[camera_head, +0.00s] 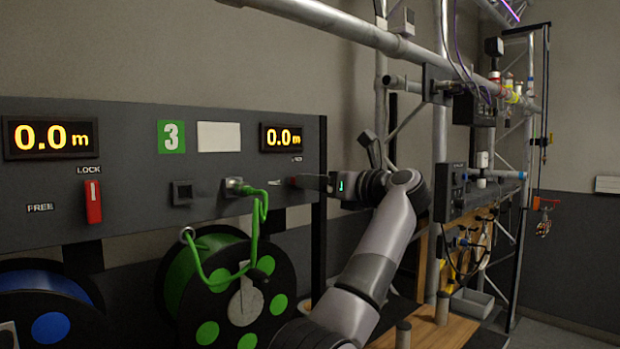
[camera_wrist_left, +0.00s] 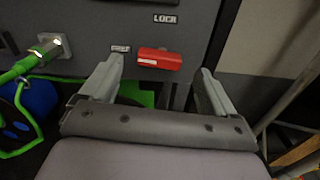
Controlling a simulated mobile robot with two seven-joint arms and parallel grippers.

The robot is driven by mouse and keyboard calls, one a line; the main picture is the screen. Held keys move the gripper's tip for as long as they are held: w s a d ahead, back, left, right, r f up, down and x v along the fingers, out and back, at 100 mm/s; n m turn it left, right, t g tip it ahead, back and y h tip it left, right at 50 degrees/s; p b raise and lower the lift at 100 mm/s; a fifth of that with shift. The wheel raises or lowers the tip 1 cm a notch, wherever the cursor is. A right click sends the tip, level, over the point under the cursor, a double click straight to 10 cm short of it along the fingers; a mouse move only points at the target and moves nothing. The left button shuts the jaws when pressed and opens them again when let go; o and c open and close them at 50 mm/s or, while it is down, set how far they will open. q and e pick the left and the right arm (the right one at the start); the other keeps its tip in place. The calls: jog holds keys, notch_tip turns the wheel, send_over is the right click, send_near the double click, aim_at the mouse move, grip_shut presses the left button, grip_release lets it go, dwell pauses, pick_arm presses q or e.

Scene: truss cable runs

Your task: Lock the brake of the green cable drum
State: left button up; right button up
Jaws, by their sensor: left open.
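The green cable drum (camera_head: 243,285) stands below the grey panel, under the green sign with a 3. Its brake lever (camera_wrist_left: 160,59) is red and lies horizontally beside the FREE label (camera_wrist_left: 120,49), with the LOCK label (camera_wrist_left: 165,18) above it in the left wrist view. In the head view the lever is mostly hidden by my gripper. My left gripper (camera_head: 308,182) is in front of the panel; its open fingers (camera_wrist_left: 160,68) are on either side of the lever, with gaps to it. My right gripper is not in view.
A green cable (camera_head: 257,215) runs from a panel socket (camera_head: 233,187) down to the drum, just left of my gripper. A blue drum (camera_head: 45,310) has its own red lever (camera_head: 93,201) upright below LOCK. A truss with pipes (camera_head: 440,150) and a wooden bench (camera_head: 440,330) stand on the right.

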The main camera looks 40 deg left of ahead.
pick_arm(q)
jog(key=shift+w+a+p, duration=0.2)
jog(key=shift+a+p, duration=0.25)
jog(key=shift+a, duration=1.85)
jog(key=c, duration=1.1)
jog(key=shift+o, duration=0.2)
jog(key=m, duration=0.5)
jog(key=m+p, duration=0.1)
jog(key=m, duration=0.5)
jog(key=w+m+p, duration=0.1)
jog(key=m, duration=0.4)
jog(key=shift+d+r+m, duration=0.1)
jog(key=shift+m, duration=0.3)
